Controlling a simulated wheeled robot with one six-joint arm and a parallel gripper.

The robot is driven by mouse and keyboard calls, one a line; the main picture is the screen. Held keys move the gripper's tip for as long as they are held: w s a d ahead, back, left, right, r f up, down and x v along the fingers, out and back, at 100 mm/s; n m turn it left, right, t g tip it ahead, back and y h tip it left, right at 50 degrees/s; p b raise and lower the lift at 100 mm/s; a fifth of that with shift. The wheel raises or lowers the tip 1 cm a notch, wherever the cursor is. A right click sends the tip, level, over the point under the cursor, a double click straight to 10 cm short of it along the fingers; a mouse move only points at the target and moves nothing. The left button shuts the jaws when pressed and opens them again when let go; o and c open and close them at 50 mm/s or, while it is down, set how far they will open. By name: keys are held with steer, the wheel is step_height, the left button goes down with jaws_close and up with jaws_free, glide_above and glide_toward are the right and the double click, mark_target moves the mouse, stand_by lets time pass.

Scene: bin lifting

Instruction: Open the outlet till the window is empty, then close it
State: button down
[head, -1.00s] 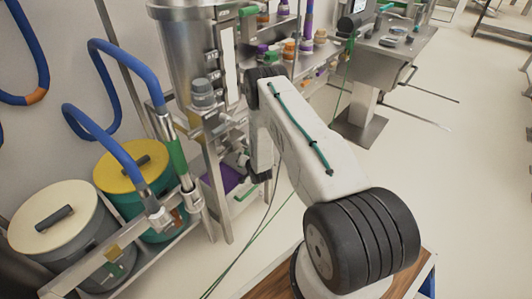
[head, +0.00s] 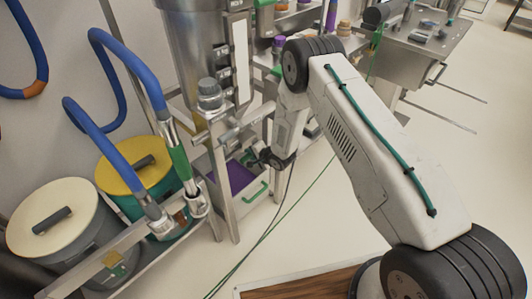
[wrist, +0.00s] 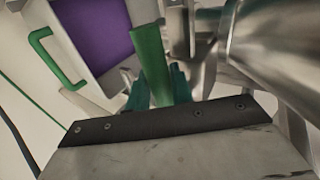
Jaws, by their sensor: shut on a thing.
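The steel hopper (head: 190,50) stands at upper centre in the head view. Its tall narrow window (head: 241,62) looks pale from top to bottom, with no purple visible in it. My gripper (head: 262,158) is low beside the hopper's underside. In the wrist view, its teal fingers (wrist: 160,90) are shut around a green lever (wrist: 149,52), which appears to be the outlet's handle. The outlet's mouth is hidden. Below is a bin (head: 222,160) with purple contents (head: 238,177) and a green handle (head: 257,191). The purple contents also show in the wrist view (wrist: 97,28).
A steel cylinder (wrist: 270,45) is close to the right of the fingers. Two lidded drums, one yellow (head: 125,168) and one cream (head: 50,215), and blue hoses (head: 130,70) stand left. A steel table (head: 430,45) is at the back right. Floor at right is clear.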

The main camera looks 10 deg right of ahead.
steer(key=shift+r+y, duration=0.2)
steer(key=shift+y, duration=0.1)
stand_by(0.4)
steer(key=c, duration=1.3)
jaws_free()
steer(key=shift+v, duration=3.8)
steer(key=shift+r, duration=0.1)
steer(key=shift+w, duration=0.1)
